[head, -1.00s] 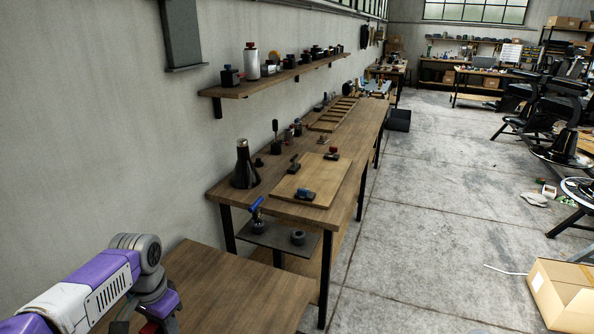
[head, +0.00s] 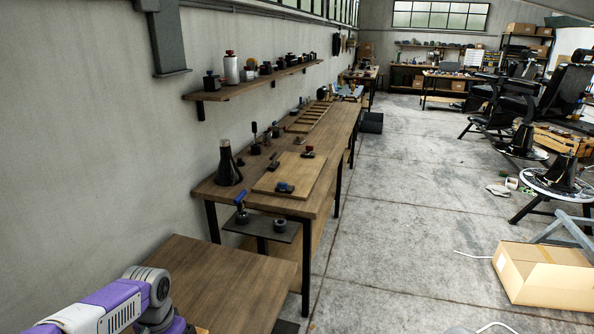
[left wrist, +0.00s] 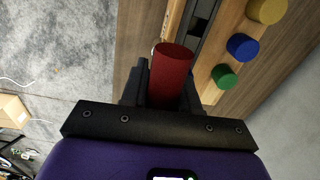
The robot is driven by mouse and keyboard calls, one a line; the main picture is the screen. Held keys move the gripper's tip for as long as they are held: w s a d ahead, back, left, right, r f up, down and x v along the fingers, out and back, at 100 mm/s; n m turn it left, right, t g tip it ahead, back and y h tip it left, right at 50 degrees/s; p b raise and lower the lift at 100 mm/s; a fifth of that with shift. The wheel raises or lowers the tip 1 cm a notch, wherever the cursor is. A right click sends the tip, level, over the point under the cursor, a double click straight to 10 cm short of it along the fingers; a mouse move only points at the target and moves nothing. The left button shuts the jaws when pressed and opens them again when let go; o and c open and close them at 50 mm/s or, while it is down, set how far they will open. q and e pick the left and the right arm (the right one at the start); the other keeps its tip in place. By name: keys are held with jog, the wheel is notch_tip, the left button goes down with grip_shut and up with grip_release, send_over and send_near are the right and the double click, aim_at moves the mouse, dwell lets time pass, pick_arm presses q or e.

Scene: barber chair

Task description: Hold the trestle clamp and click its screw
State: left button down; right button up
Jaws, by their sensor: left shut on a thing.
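In the left wrist view my left gripper (left wrist: 168,85) is shut on a red cylinder (left wrist: 171,80), which stands out from between the dark fingers. The cylinder lies close to a wooden strip with a dark rail (left wrist: 212,40). I cannot tell whether the red cylinder is part of the trestle clamp, and no clamp screw can be made out. In the head view my left arm (head: 125,305) is at the lower left, with its gripper out of the picture. My right gripper is in neither view.
Yellow (left wrist: 266,9), blue (left wrist: 242,47) and green (left wrist: 223,76) knobs sit on the wooden strip. A near wooden table (head: 225,280) stands before a longer workbench (head: 270,205) along the left wall. The middle floor is bare.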

pick_arm(q)
jog(key=s+d+f+n, duration=0.1)
jog(key=d+f+n, duration=0.1)
jog(key=d+f, duration=0.9)
jog(key=shift+d+f, duration=0.15)
jog(key=shift+f, duration=1.75)
jog(key=shift+s, duration=0.1)
